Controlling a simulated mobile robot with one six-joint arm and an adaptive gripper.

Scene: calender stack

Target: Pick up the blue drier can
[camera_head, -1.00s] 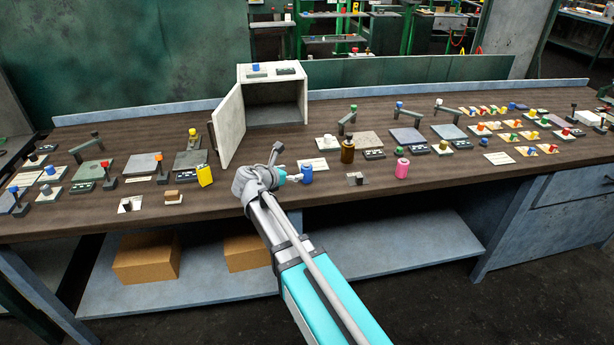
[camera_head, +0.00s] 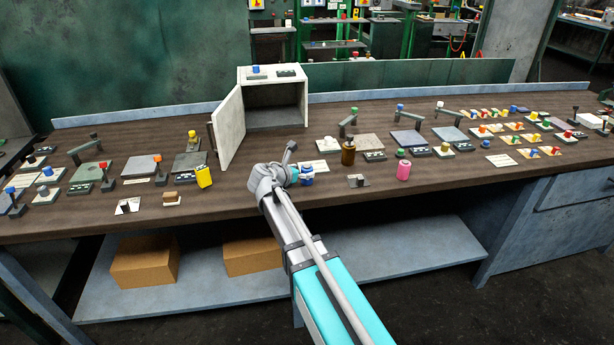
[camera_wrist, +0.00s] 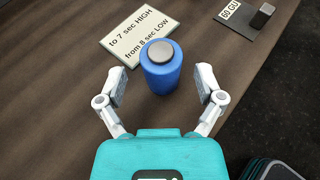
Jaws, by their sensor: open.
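The blue drier can (camera_wrist: 161,72) is a blue cylinder with a grey round top, standing upright on the dark wooden bench. In the wrist view it is just beyond and partly between the open fingers of my gripper (camera_wrist: 161,88), with a gap on each side. In the head view, the can (camera_head: 307,178) is partly hidden by my gripper (camera_head: 300,176), which is low over the bench beside it. My gripper is open and empty.
A white sign (camera_wrist: 140,38) lies behind the can. An open white cabinet (camera_head: 275,95) stands at the back. A brown bottle (camera_head: 348,152), a pink can (camera_head: 403,170) and a yellow can (camera_head: 204,177) stand nearby. The bench's front edge is close.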

